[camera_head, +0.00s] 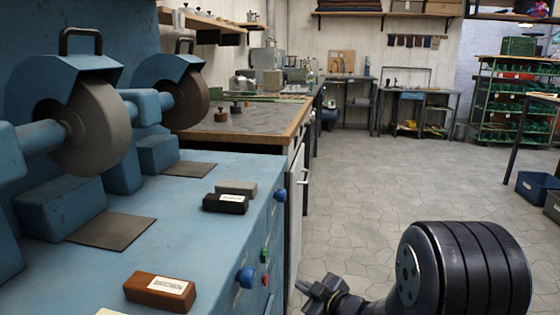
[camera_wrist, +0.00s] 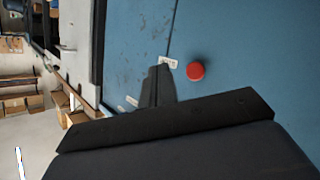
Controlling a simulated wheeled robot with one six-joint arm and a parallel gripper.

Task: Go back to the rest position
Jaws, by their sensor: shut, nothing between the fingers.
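My gripper (camera_head: 318,289) is low in the head view, in front of the blue grinding machine (camera_head: 200,240) and to its right, over the tiled floor. Its fingers are together with nothing between them. In the wrist view my gripper (camera_wrist: 158,75) points at a blue panel (camera_wrist: 225,60) that has a red round button (camera_wrist: 195,71) to the right of the fingertips. The distance to the panel is hard to judge. A large dark part of my arm fills the lower right of the head view.
On the machine top lie a brown block (camera_head: 160,291), a black block (camera_head: 225,203) and a grey block (camera_head: 236,187). Two grinding wheels stand at the left. A workbench (camera_head: 240,128) runs behind. The tiled floor (camera_head: 400,185) is open; blue bins (camera_head: 535,187) stand at the right.

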